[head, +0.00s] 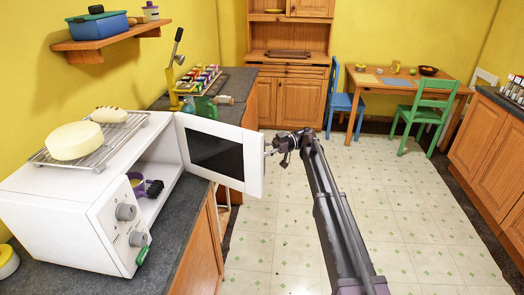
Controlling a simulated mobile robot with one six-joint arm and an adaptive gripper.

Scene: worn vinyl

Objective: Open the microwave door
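The white microwave (60,205) stands on the dark counter at the left, its front facing right. Its door (252,165) stands wide open, swung out from the far side of the opening, and its dark window faces me. My gripper (270,149) is at the free edge of the door, on its far side, close to or touching it. The fingers are small and partly hidden, so I cannot tell whether they hold the handle. A purple and yellow mug (137,185) and a dark ridged object (154,189) show in the microwave's opening.
A wire rack (102,140) with a pale round cheese-like block (74,141) lies on top of the microwave. The tiled floor (290,225) to the right is clear.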

